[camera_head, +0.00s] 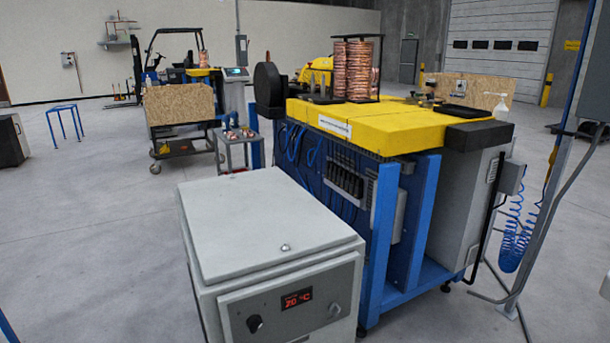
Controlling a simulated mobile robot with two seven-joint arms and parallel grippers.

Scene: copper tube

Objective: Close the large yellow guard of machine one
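A machine with a blue frame (380,235) and a yellow top (385,125) stands right of centre. I cannot tell whether it is machine one. Its yellow top looks flat and level. A smaller yellow rounded part (318,70) shows behind it, partly hidden by dark round and upright parts; I cannot tell if it is the large guard or if it is open. Copper coils (358,70) stand in a black rack on the yellow top. Neither of my grippers is in view.
A grey cabinet (265,225) with a red display stands close in front. A metal post (560,170) and coiled blue hose (515,235) are at the right. A cart with a wooden panel (180,103) and a blue stool (66,115) are farther left. The left floor is mostly clear.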

